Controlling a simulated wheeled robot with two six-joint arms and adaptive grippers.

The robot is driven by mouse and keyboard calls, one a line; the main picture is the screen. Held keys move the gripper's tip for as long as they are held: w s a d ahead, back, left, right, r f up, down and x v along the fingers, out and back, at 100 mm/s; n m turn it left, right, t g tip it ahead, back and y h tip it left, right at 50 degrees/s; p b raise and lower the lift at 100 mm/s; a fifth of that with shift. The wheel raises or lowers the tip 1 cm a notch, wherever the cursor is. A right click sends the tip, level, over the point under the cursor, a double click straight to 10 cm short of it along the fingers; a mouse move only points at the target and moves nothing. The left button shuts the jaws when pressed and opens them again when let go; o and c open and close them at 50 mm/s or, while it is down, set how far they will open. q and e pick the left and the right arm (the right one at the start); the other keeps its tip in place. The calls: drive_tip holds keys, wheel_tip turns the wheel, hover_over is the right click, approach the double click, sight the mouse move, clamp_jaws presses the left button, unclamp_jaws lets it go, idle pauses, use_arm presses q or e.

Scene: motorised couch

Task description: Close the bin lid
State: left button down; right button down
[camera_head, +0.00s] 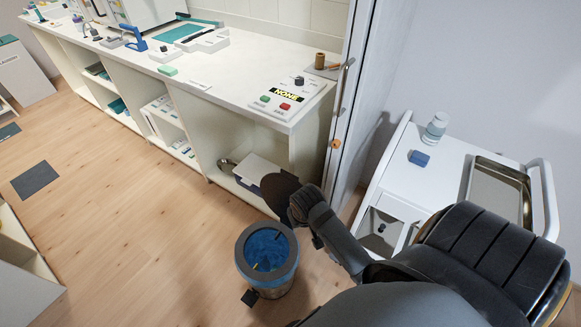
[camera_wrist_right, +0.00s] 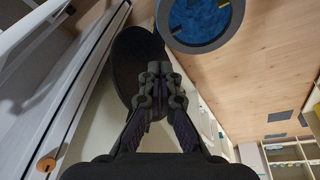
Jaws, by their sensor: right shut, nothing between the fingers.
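The pedal bin (camera_head: 245,270) stands on the wooden floor with its blue-lined opening facing up. Its dark round lid (camera_head: 274,187) is raised at the bin's far side, and the bin is open. In the right wrist view the lid (camera_wrist_right: 130,65) is a dark oval beside the bin's rim (camera_wrist_right: 226,38). My right gripper (camera_head: 296,210) is shut and empty, close to the lid; it overlaps the lid in the right wrist view (camera_wrist_right: 160,72). I cannot tell whether they touch. My arm hides part of the lid's right side. My left gripper is not in view.
A long white counter (camera_head: 235,75) with open shelves runs behind the bin. A white trolley (camera_head: 458,160) with a bottle, a blue block and a metal tray stands at the right. The wooden floor (camera_head: 130,220) left of the bin is clear.

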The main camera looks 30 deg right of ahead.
drive_tip(key=w+d+r+m+g+h, duration=0.1)
drive_tip(key=w+d+r+m, duration=0.4)
drive_tip(key=w, duration=0.5)
drive_tip(key=w+d+r+m+g, duration=0.1)
drive_tip(key=w+d+r+m, duration=0.2)
drive_tip(key=w+r+m, duration=0.45)
drive_tip(key=shift+n, duration=0.55)
drive_tip(key=x, duration=0.4)
drive_tip(key=w+x, duration=0.1)
drive_tip(key=x, duration=0.7)
drive_tip(key=shift+w+a+f, duration=0.2)
drive_tip(key=shift+f, duration=0.15)
